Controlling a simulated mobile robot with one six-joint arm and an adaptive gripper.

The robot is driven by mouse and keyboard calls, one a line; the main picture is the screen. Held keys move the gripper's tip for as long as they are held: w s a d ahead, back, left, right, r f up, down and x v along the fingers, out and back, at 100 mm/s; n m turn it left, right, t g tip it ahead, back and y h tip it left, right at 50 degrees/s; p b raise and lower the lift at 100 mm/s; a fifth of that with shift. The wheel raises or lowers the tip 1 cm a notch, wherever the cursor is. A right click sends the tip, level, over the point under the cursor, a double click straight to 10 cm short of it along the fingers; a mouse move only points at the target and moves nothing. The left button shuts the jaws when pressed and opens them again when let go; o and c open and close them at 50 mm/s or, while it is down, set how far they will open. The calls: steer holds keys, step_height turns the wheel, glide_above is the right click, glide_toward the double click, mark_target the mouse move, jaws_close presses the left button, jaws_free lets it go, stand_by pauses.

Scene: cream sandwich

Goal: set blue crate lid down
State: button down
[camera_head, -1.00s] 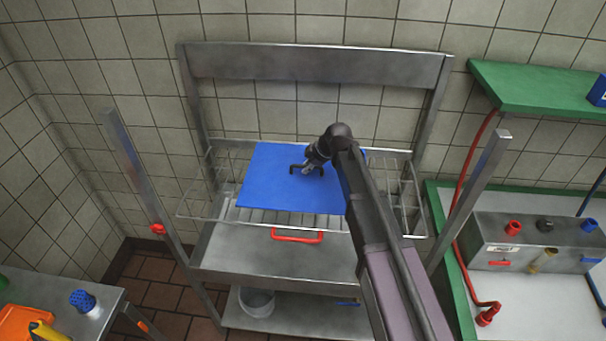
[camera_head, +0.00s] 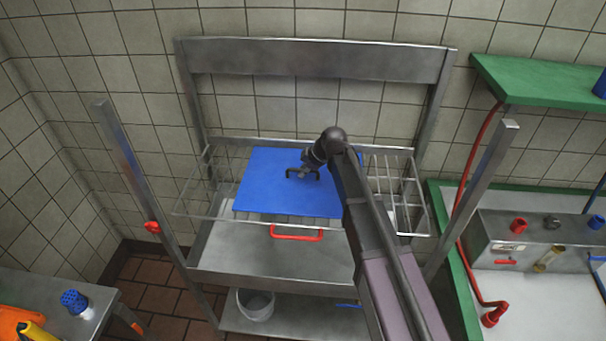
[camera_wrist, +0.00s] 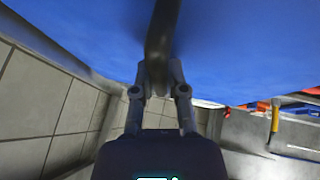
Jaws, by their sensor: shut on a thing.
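The blue crate lid (camera_head: 262,193) is a flat blue panel with a dark handle (camera_head: 318,174) on top. It lies about level over the wire rack of the steel trolley in the head view. My gripper (camera_head: 301,172) is shut on the lid's handle from above. In the wrist view the two fingers (camera_wrist: 160,88) pinch the dark handle, and the blue lid (camera_wrist: 245,45) fills the upper part. Whether the lid rests on the rack or hangs just above it I cannot tell. The lid hides the middle of the rack.
The wire rack (camera_head: 395,190) shows on both sides of the lid. A red handle (camera_head: 297,236) is in front of it, above a steel shelf (camera_head: 270,262). Trolley posts (camera_head: 135,165) rise left and right. A bucket (camera_head: 256,304) stands below. A green-edged bench (camera_head: 450,265) is at right.

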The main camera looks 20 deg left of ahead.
mark_target(312, 182)
stand_by(0.3)
steer(key=c, duration=0.7)
jaws_free()
steer(key=shift+r, duration=0.15)
steer(key=p+v, duration=0.6)
steer(key=shift+s+d+r, duration=0.1)
steer(key=shift+d+r, duration=0.05)
steer(key=shift+r, duration=0.15)
steer(key=shift+p+v, duration=2.15)
steer(key=shift+v, duration=0.45)
steer(key=shift+d, duration=0.1)
